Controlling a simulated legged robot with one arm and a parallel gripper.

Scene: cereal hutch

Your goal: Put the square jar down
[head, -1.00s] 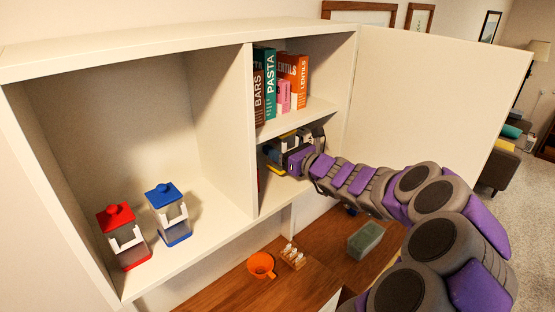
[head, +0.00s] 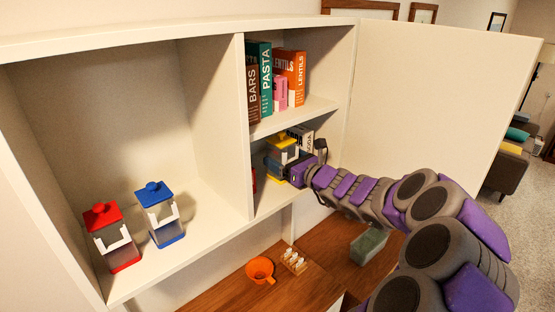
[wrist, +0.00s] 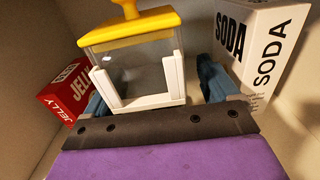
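The square jar (head: 283,144) has a yellow lid, clear walls and a white U-shaped frame. It stands upright in the lower right compartment of the hutch and also shows in the wrist view (wrist: 135,62). My gripper (head: 291,162) reaches into that compartment at the jar. In the wrist view, its blue fingers (wrist: 157,92) are spread on either side of the jar. A gap shows between the right finger and the jar; the left finger is close beside the white frame, and contact is unclear.
A red jelly box (wrist: 68,94) is left of the jar and a white soda box (wrist: 258,48) right. Food boxes (head: 265,78) fill the shelf above. Red (head: 111,240) and blue (head: 160,215) jars stand in the left compartment.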

